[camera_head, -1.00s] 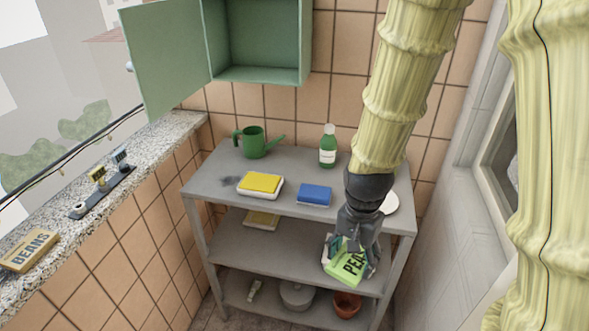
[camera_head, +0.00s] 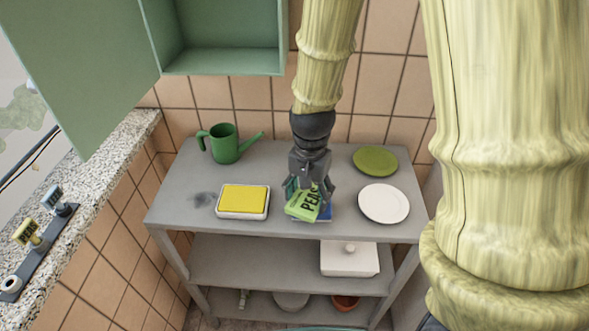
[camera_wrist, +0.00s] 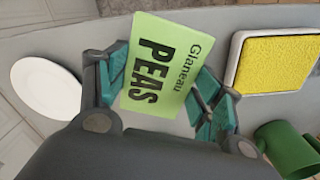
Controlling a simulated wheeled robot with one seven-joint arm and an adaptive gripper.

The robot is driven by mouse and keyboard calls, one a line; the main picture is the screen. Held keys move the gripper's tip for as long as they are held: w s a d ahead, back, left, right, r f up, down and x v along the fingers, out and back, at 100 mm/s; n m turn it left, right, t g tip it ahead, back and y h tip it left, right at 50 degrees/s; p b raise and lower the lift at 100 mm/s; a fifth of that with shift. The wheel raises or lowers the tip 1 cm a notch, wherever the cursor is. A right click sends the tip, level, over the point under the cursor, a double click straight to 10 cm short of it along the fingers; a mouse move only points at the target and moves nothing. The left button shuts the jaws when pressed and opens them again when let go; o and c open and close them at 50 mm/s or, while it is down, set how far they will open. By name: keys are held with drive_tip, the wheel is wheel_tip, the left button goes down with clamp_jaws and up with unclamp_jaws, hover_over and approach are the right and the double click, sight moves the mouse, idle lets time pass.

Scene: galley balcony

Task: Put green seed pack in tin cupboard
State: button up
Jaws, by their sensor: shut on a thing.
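The green seed pack (camera_head: 303,204), marked PEAS, is held between the fingers of my gripper (camera_head: 310,190). My gripper is shut on it above the shelf unit's top, in front of a blue thing that is mostly hidden. The green tin cupboard (camera_head: 222,42) hangs on the tiled wall at the upper left. Its door (camera_head: 80,60) stands open to the left, and the part of the inside in view looks empty.
The grey shelf unit (camera_head: 175,215) carries a green watering can (camera_head: 224,145), a yellow sponge in a white tray (camera_head: 243,216), a white plate (camera_head: 384,204) and a green plate (camera_head: 375,161). A lidded white box (camera_head: 349,260) is on the middle shelf. The granite sill (camera_head: 115,150) runs along the left.

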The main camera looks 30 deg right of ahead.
drive_tip(key=w+d+p, duration=0.1)
drive_tip(key=w, duration=0.3)
drive_tip(key=w+d+f+p, duration=0.1)
drive_tip(key=w+d, duration=0.1)
drive_tip(key=w, duration=0.1)
drive_tip(key=w+d+p, duration=0.1)
drive_tip(key=w, duration=0.3)
drive_tip(key=shift+w+d+f, duration=0.15)
drive_tip(key=shift+w+d, duration=0.05)
drive_tip(key=shift+w, duration=0.1)
drive_tip(key=shift+s+f+p, duration=0.1)
drive_tip(key=shift+f+p, duration=0.3)
drive_tip(key=shift+f, duration=0.2)
drive_tip(key=shift+f+p, duration=0.35)
drive_tip(key=shift+f, duration=0.8)
drive_tip(key=shift+f, duration=0.15)
drive_tip(key=o, duration=1)
